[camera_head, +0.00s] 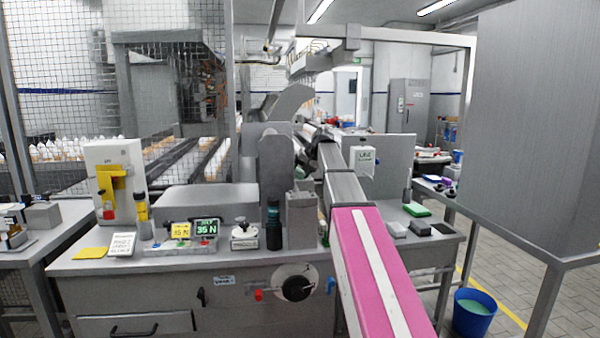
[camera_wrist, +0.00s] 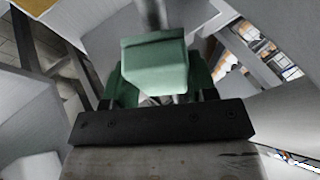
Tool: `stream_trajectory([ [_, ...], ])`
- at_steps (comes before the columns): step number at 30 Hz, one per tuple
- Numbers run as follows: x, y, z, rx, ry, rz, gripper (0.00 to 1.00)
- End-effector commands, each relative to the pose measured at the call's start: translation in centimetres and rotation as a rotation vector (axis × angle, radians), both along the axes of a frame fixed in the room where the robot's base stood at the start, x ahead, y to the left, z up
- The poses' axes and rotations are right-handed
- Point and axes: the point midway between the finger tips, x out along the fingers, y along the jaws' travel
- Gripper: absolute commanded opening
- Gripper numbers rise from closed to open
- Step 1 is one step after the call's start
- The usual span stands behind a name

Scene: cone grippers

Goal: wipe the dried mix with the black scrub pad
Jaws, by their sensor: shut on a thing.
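In the wrist view my gripper (camera_wrist: 160,92) has green fingers on a dark bolted bar. It is shut on a dull green, block-shaped thing (camera_wrist: 155,68); I cannot tell what this is. A grey shaft rises behind it. In the head view a small black pad (camera_head: 443,228) lies on the right side table, beside grey blocks (camera_head: 396,229). It looks like the black scrub pad. I cannot make out my gripper clearly in the head view. I cannot make out the dried mix in either view.
A green pad (camera_head: 416,210) lies on the right side table (camera_head: 447,250).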

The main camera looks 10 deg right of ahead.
Motion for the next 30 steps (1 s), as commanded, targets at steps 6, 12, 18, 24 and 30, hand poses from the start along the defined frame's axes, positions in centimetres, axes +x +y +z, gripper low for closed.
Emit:
stream_trajectory([
  [6,0.0,0.2,-0.3,0.0,0.0,0.0,0.3],
  [12,0.0,0.4,-0.6,0.0,0.0,0.0,0.3],
  [18,0.0,0.5,-0.9,0.0,-0.001,0.0,0.3],
  [24,0.0,0.7,-1.2,0.0,-0.001,0.0,0.3],
  [30,0.0,0.8,-1.4,0.0,-0.001,0.0,0.3],
])
